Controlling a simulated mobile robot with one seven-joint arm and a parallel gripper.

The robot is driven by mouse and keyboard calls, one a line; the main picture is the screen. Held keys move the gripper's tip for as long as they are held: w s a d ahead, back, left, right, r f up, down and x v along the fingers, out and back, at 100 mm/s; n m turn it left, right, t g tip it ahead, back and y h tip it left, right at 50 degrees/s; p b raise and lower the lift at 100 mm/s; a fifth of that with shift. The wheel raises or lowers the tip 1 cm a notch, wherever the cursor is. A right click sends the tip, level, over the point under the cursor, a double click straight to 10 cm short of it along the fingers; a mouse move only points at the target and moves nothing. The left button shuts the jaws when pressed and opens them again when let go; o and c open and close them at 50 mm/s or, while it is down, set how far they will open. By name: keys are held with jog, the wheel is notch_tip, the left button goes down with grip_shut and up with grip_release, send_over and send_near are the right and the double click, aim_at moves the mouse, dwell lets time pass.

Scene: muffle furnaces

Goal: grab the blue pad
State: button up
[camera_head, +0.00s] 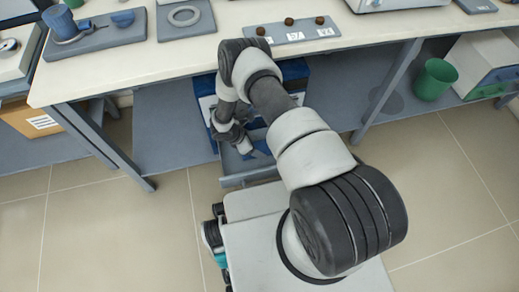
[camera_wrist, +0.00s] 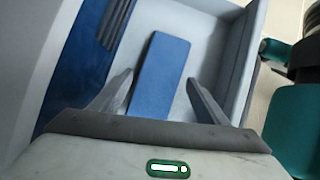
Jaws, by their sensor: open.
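The blue pad (camera_wrist: 161,72) is a flat blue rectangle lying in a light grey open drawer (camera_wrist: 222,14) in the wrist view. My gripper (camera_wrist: 160,85) is open, with one finger on each side of the pad's near part. The fingers look apart from the pad; how far above it they are I cannot tell. In the head view my arm reaches down in front of the blue cabinet (camera_head: 294,70) under the bench, and the open drawer (camera_head: 246,174) shows beside my wrist.
The drawer walls stand close around my gripper. The bench (camera_head: 345,30) overhangs the cabinet and carries a plate with small brown balls (camera_head: 289,21). A green bin (camera_head: 434,80) stands on the lower shelf at right. The floor at left is clear.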

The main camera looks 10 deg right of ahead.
jog(key=shift+d+f, duration=0.3)
jog(key=shift+f, duration=0.3)
jog(key=c, duration=0.8)
jog(key=shift+r, duration=0.15)
